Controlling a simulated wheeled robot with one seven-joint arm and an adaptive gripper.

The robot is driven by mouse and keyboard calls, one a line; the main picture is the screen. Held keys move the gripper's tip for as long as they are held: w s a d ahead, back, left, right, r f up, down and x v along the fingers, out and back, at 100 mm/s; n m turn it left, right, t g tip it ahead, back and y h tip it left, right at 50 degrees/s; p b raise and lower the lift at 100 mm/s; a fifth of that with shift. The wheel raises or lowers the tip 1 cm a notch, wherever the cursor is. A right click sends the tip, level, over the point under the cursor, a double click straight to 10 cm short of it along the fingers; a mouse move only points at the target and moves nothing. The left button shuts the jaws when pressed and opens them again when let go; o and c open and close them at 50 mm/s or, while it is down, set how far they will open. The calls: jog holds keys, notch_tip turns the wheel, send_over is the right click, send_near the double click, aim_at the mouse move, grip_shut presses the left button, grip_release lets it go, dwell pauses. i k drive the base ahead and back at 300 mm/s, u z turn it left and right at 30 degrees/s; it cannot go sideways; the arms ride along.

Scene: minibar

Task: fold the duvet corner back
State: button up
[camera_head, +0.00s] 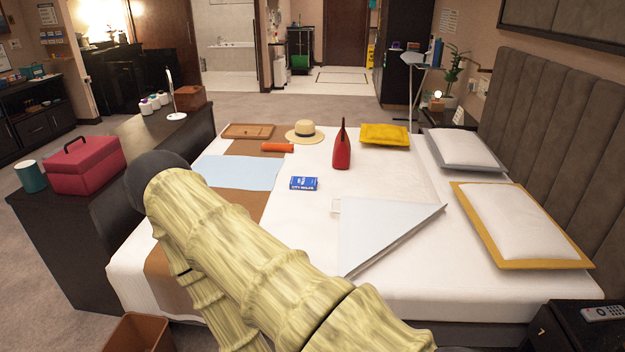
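The white duvet (400,185) covers the large bed in the middle of the view. A pale grey-blue triangular flap (385,232) lies on it at the near right side, in front of the pillows. Its long edge slants up to the right and its right tip looks slightly raised. I cannot tell for certain whether the flap is the duvet's own corner. My bamboo-patterned arm crosses the near left part of the bed and hides some of its near edge. My gripper does not show, so its hold cannot be seen.
A nightstand (570,330) stands at near right.

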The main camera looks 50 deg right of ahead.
aim_at(368, 227)
jog(key=z, duration=0.5)
jog(key=i, duration=1.4)
jog(key=z, duration=0.7)
